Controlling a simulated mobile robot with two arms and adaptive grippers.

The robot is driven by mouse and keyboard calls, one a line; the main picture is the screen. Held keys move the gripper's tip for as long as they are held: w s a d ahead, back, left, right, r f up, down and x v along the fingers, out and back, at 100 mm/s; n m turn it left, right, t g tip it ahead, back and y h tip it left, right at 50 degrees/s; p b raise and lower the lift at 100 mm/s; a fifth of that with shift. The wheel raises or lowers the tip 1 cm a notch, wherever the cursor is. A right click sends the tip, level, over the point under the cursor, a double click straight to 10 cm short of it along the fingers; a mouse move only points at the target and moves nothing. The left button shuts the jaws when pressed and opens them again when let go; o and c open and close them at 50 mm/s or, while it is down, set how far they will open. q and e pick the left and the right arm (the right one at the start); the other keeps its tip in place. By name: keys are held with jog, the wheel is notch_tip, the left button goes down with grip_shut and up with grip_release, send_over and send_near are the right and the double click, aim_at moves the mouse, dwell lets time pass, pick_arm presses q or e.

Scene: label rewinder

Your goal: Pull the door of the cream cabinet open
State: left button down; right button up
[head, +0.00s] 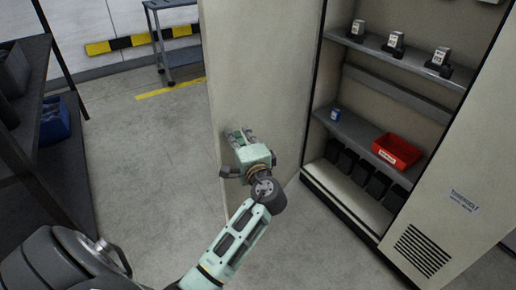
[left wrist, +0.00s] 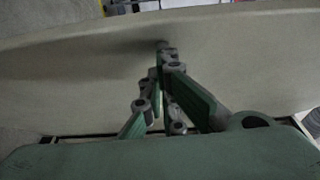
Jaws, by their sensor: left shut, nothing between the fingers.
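The cream cabinet (head: 455,205) stands at the right with its shelves exposed. Its door (head: 270,65) is swung open towards the left, leaving a wide opening. My left gripper (head: 238,134) is in front of the door's face that shows, near the door's free left edge. In the left wrist view the fingers (left wrist: 165,50) are shut with nothing between them. Their tips are at or very close to the cream door panel (left wrist: 90,75); I cannot tell whether they touch it. No door handle shows. My right gripper is not in view.
Inside the cabinet, grey shelves hold a red bin (head: 396,151), a small blue item (head: 336,114) and small black devices. Dark bins stand at the bottom. A dark rack (head: 35,150) stands at the left and a grey cart (head: 170,45) behind. The floor (head: 150,150) between is clear.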

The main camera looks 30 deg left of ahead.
aim_at(213, 124)
pick_arm(q)
jog(key=w+a+b, duration=0.1)
jog(key=w+a, duration=0.1)
jog(key=a, duration=1.8)
jog(key=shift+a, duration=0.4)
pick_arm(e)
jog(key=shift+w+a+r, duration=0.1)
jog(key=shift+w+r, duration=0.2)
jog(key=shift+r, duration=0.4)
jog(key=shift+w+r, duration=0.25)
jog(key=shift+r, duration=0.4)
pick_arm(q)
jog(key=shift+d+f, duration=0.1)
jog(key=shift+f, duration=0.1)
